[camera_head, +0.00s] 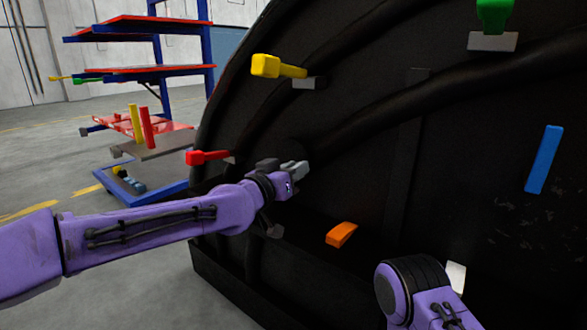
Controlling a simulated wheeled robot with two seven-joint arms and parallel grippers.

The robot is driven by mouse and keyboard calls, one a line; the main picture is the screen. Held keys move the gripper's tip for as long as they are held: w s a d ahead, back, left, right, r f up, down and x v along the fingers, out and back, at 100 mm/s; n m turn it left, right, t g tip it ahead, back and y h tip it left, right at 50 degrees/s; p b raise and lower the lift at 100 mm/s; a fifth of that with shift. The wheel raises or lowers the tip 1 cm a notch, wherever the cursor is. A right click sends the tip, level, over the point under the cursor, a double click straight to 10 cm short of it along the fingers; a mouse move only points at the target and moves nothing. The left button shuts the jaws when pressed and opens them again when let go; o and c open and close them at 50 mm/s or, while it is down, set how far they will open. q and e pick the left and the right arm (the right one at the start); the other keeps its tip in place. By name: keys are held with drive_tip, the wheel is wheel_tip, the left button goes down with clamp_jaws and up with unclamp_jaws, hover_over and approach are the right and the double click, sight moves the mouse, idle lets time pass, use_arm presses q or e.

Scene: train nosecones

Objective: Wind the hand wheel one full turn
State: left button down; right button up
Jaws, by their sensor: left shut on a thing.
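My left arm reaches in from the left to the big black nosecone (455,110). My left gripper (290,180) is shut at its lower left part, and its fingertips are hard to make out. A dark rounded shape (291,150) shows just behind and above the gripper. It may be part of the hand wheel, but black on black I cannot trace its rim or spokes. What the jaws hold is mostly hidden by the gripper. A purple link of my right arm shows at the bottom right; its gripper is not visible.
Around the left gripper, a red lever (207,157), a yellow lever (278,67) and an orange handle (341,234) stick out. A blue bar (543,159) and a green lever (493,14) are farther right. A blue-and-red shelf rack (140,69) stands at back left.

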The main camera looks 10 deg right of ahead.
idle(0.5)
use_arm(q)
drive_tip(key=c, duration=1)
unclamp_jaws()
drive_tip(key=p+v, duration=0.1)
drive_tip(key=v, duration=0.9)
drive_tip(key=shift+s+a, duration=0.15)
drive_tip(key=shift+a, duration=0.1)
drive_tip(key=shift+a+f, duration=0.1)
drive_tip(key=shift+f, duration=0.05)
